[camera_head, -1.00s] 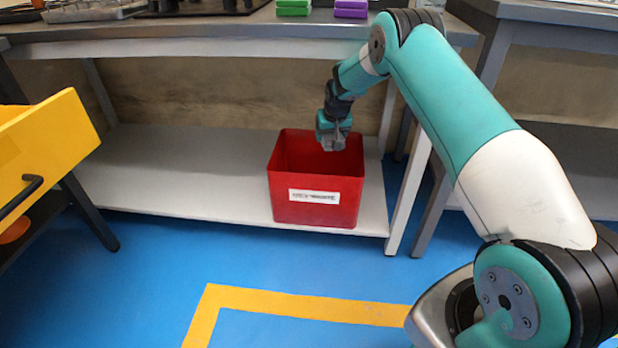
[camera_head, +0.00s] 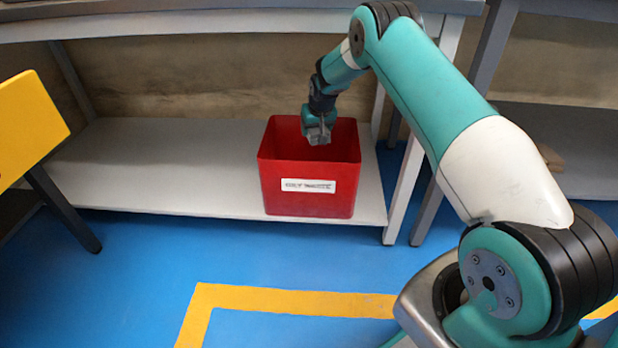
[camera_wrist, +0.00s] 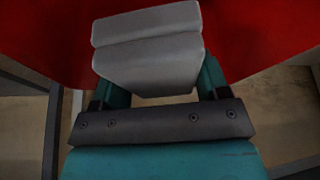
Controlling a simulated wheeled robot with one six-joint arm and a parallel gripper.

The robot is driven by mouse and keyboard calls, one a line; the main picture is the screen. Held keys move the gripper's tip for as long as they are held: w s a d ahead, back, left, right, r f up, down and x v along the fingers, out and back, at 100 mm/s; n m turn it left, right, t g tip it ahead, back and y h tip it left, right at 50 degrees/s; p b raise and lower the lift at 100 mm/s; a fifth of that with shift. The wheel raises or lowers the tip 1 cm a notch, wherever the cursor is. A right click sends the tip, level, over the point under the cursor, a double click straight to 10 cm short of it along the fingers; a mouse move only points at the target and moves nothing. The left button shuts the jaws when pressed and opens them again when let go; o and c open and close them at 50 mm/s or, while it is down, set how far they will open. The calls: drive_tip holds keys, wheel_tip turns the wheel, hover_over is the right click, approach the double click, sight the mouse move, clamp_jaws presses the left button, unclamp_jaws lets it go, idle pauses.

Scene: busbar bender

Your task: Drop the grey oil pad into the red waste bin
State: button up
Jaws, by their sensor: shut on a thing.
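The red waste bin (camera_head: 285,200) stands on the lower shelf under the bench, with a white label on its front. My gripper (camera_head: 318,136) hangs pointing down at the bin's open top, just inside the rim as seen in the head view. In the wrist view, my gripper (camera_wrist: 155,82) is shut on the grey oil pad (camera_wrist: 148,52), a folded light grey block between the teal fingers. Red bin walls (camera_wrist: 255,35) fill the picture beyond the pad. In the head view the pad shows only as a small grey patch at the fingertips. The bin's floor is hidden.
The pale lower shelf (camera_head: 170,165) is bare to the left of the bin. Bench legs (camera_head: 405,195) stand close on the right. The blue floor (camera_head: 150,270) with yellow tape is clear.

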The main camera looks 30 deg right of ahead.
drive_tip(key=shift+f, duration=0.35)
drive_tip(key=o, duration=0.9)
drive_tip(key=shift+r, duration=0.15)
drive_tip(key=p+v, duration=0.3)
drive_tip(key=v, duration=0.4)
drive_tip(key=shift+s+r, duration=0.15)
